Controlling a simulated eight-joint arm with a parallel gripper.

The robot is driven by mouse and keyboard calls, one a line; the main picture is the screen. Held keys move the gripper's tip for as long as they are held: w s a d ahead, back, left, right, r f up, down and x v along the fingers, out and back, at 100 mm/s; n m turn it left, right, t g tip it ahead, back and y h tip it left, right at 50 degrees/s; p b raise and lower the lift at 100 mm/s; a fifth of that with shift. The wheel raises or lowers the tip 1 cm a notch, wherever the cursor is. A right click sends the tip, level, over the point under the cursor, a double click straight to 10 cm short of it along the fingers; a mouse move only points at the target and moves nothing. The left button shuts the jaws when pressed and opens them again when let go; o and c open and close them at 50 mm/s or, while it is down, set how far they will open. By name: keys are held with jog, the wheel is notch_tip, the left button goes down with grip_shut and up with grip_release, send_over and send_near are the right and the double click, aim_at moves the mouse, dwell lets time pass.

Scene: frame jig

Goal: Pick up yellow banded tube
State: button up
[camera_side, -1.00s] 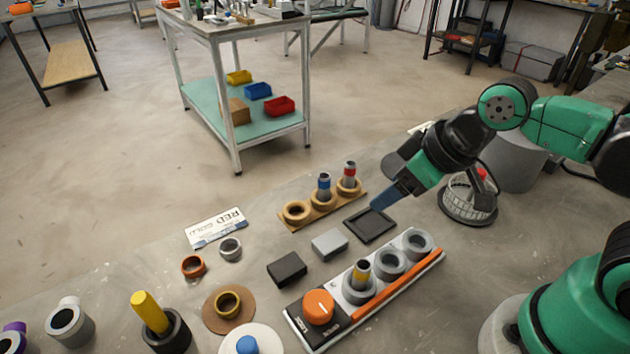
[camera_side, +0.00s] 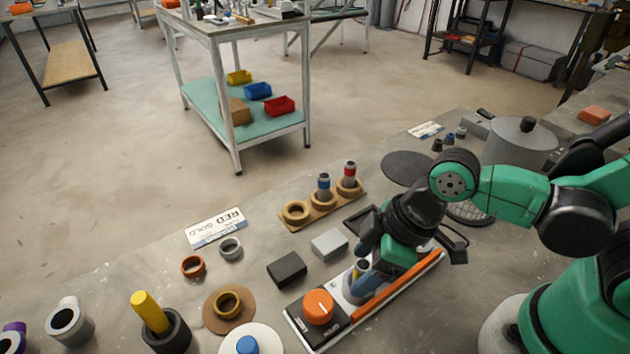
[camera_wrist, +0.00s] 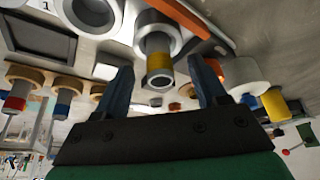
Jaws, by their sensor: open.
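The yellow banded tube (camera_side: 360,268) stands upright in the front socket of the grey holder (camera_side: 347,293), beside the orange knob. In the wrist view the yellow banded tube (camera_wrist: 160,66) shows its yellow band and grey open end between my two fingers. My gripper (camera_side: 366,264) is open and low at the holder, with a finger on either side of the tube. In the wrist view my gripper (camera_wrist: 163,80) has a visible gap between each finger and the tube. The arm hides the holder's other sockets in the side view.
An orange knob (camera_side: 318,306) sits close by the tube. A wooden rack (camera_side: 289,225) holds blue-banded (camera_side: 324,186) and red-banded (camera_side: 349,174) tubes. A black block (camera_side: 287,269) and a grey block (camera_side: 329,244) lie near the holder. A yellow cylinder (camera_side: 149,311) leans in a dark cup at front left.

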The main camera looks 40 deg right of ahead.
jog(key=shift+w+a+f, duration=0.1)
jog(key=shift+f, duration=0.3)
grip_shut()
